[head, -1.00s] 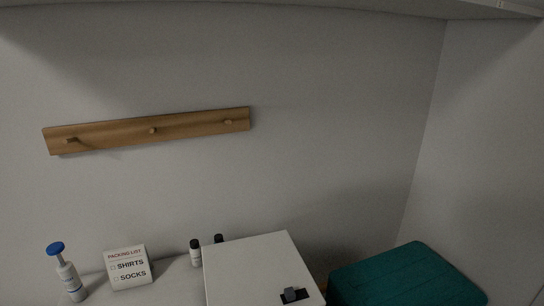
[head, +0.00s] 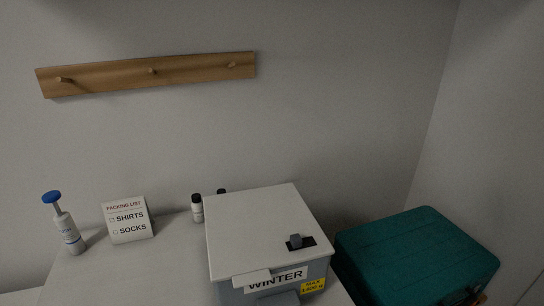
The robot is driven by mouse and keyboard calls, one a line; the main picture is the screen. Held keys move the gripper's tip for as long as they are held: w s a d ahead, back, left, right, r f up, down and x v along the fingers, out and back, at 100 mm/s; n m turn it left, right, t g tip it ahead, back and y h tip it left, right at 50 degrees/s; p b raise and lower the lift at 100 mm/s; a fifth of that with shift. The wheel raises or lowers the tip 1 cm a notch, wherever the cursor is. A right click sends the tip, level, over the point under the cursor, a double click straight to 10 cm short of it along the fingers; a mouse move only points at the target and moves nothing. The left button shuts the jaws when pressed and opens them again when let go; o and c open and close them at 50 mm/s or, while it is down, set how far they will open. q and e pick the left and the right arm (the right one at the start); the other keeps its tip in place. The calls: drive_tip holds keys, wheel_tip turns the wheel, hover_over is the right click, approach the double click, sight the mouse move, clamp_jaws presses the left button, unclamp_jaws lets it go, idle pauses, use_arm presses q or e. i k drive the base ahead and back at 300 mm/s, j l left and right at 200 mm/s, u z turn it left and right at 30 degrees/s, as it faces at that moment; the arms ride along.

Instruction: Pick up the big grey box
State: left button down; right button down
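The big grey box (head: 236,295) stands at the lower middle of the head view, on a light grey surface. It has a pale lid (head: 260,222) with a small dark latch or handle piece (head: 299,241) on top. Its front carries a white "WINTER" label (head: 276,279) and a yellow "MAX" label (head: 313,286). The lower part of the box is cut off by the picture's bottom edge. Neither of my grippers can be made out in this view.
A teal case (head: 415,255) stands to the right of the box. A pump bottle (head: 69,233) with a blue top, a packing list card (head: 128,220) and two small black-capped bottles (head: 197,209) stand on the surface (head: 165,262). A wooden peg rail (head: 150,72) is on the wall.

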sight(290, 284)
drive_tip(key=l, duration=0.55)
drive_tip(key=k+l+u, duration=0.15)
drive_tip(key=l, duration=0.9)
drive_tip(key=u, duration=0.05)
